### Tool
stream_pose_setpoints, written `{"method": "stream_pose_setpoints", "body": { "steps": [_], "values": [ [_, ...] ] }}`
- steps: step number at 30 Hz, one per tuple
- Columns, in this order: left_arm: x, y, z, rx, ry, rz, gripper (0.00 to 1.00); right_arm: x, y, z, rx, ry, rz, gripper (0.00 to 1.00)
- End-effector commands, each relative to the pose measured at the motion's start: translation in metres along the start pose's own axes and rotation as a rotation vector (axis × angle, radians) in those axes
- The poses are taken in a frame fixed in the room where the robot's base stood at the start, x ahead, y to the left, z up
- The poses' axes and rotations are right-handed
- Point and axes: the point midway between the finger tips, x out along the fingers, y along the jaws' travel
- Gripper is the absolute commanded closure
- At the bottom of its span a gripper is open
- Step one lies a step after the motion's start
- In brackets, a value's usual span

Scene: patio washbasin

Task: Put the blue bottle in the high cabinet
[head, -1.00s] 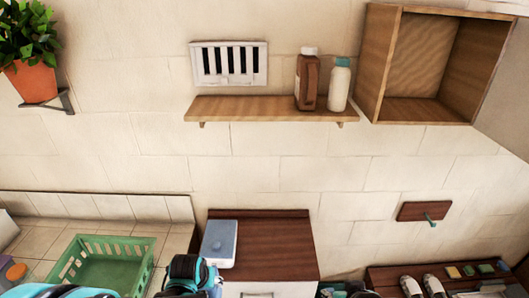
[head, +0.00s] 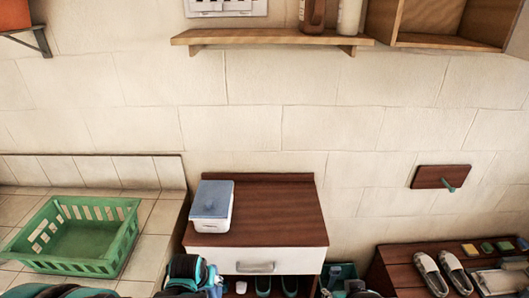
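The high cabinet (head: 450,40) is an open wooden box at the top right of the head view, cut off by the top edge; only its lower part shows. On the wooden shelf (head: 270,39) beside it stand a brown bottle (head: 312,14) and a whitish bottle (head: 349,16), both cut off at the top. No clearly blue bottle can be made out. Dark and teal parts of my arms show along the bottom edge, with a small pale-blue piece beside the left one that I cannot identify. The fingers of both grippers are out of view.
A green basket (head: 88,262) sits on the tiled counter at left. A blue-lidded white box (head: 211,205) stands on the brown-topped drawer cabinet (head: 275,215). White shoes (head: 445,273) lie on a low rack at right. The wall between shelf and drawer cabinet is clear.

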Motion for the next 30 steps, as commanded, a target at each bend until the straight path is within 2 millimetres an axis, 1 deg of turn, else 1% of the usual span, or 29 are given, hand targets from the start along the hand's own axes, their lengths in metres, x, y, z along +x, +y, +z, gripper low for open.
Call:
{"method": "stream_pose_setpoints", "body": {
  "steps": [1, 6, 30],
  "values": [
    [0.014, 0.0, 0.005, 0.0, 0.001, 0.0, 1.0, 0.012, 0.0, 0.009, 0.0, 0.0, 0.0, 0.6],
    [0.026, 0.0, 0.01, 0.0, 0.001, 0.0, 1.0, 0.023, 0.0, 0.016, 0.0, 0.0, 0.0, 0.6],
    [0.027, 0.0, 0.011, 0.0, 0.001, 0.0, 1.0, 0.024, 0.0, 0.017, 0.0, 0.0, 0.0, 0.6]
  ]
}}
